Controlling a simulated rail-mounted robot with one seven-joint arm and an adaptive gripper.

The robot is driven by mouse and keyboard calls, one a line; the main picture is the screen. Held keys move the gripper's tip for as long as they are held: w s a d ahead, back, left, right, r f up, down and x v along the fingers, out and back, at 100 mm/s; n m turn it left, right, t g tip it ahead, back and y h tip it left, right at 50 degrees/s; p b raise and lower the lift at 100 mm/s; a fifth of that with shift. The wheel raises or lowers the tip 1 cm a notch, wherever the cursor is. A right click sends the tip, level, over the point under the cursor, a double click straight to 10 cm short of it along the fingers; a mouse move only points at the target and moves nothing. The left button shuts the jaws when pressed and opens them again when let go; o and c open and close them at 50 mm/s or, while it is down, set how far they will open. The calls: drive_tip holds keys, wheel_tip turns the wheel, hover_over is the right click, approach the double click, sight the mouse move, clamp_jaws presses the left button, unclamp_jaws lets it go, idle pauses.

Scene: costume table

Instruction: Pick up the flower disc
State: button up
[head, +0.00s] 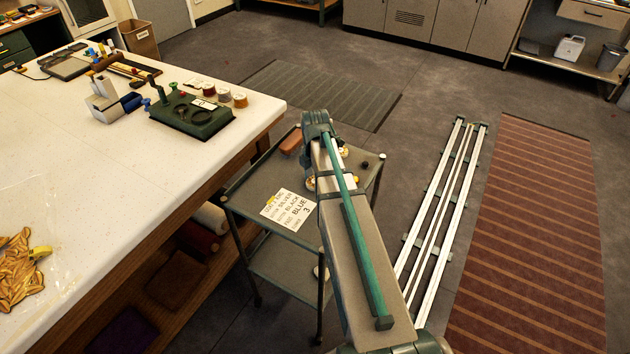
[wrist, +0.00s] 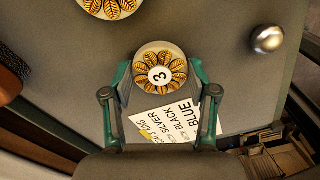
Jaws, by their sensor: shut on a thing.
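The flower disc (wrist: 160,57) is pale and round, with a ring of gold petals and a white centre marked 3. In the wrist view it sits between the two teal fingers of my gripper (wrist: 159,76), which is shut on it. Whether the disc touches the cart top or hangs above it I cannot tell. A second disc with gold petals (wrist: 110,5) is cut off at the top of the wrist view, apart from my gripper. In the head view my arm hides the gripper and most of the cart's middle.
A printed card (head: 288,210) lies on the grey cart (head: 252,187); in the wrist view it is partly behind my gripper. A shiny round knob (wrist: 267,39) stands to the right.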

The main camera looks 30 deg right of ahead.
drive_tip(key=shift+r, duration=0.1)
drive_tip(key=shift+r+b, duration=0.35)
drive_tip(key=shift+r, duration=0.25)
drive_tip(key=s+a+r+b, duration=0.3)
drive_tip(key=s+a+r, duration=0.1)
drive_tip(key=s+r, duration=0.7)
drive_tip(key=shift+s+r, duration=0.25)
drive_tip(key=shift+s, duration=0.95)
drive_tip(key=o, duration=0.3)
drive_tip(key=c, duration=0.4)
drive_tip(key=shift+c, duration=0.2)
drive_tip(key=shift+h, duration=0.3)
